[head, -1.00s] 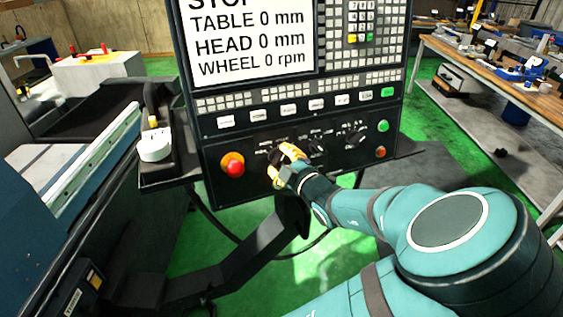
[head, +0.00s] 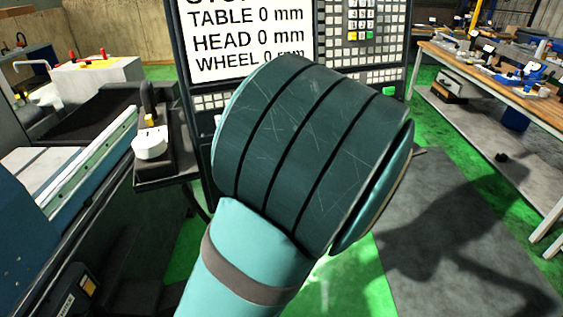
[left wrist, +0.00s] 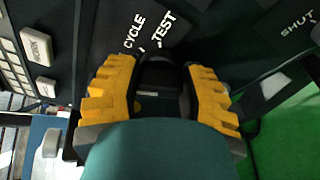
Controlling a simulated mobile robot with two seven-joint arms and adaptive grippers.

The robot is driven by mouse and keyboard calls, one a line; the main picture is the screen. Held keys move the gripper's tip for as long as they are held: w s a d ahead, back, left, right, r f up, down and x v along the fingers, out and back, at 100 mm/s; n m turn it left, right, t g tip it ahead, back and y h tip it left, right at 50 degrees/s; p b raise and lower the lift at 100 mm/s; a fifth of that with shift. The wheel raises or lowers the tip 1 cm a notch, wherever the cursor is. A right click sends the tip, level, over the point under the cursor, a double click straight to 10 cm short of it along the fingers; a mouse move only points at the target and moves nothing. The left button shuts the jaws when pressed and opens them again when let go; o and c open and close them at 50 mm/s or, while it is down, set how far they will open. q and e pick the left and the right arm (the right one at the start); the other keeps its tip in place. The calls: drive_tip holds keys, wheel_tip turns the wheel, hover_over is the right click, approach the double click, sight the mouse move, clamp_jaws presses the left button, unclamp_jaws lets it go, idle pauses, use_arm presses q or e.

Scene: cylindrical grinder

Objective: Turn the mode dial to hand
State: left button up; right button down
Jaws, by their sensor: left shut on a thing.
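In the left wrist view, my left gripper (left wrist: 160,72) has its two yellow fingers closed on either side of a black dial (left wrist: 160,98), which I take for the mode dial. White labels reading CYCLE and TEST show on the dark panel just beyond it. I cannot read a HAND label or tell the dial's pointer position. In the head view, a large teal arm link of mine covers the lower control panel, hiding the dial and the left gripper. My right gripper is not in view.
The screen (head: 250,38) and keypad (head: 357,18) show above my arm. A workbench (head: 500,75) stands at the right. A WORK button (left wrist: 37,45) shows beside the gripper.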

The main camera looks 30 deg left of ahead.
use_arm(q)
drive_tip(key=n+b, duration=0.1)
drive_tip(key=n, duration=0.2)
drive_tip(key=shift+a+h+b, duration=0.1)
drive_tip(key=shift+h+b, duration=0.3)
drive_tip(key=n+b, duration=0.2)
drive_tip(key=n, duration=0.1)
drive_tip(key=shift+s+r+h, duration=0.1)
drive_tip(key=shift+r+h, duration=0.1)
drive_tip(key=shift+h, duration=0.2)
drive_tip(key=shift+a+n+t+b, duration=0.1)
drive_tip(key=shift+n+t+b, duration=0.2)
drive_tip(key=shift+n, duration=0.1)
drive_tip(key=shift+r, duration=0.1)
drive_tip(key=o, duration=1.2)
drive_tip(key=v, duration=1.2)
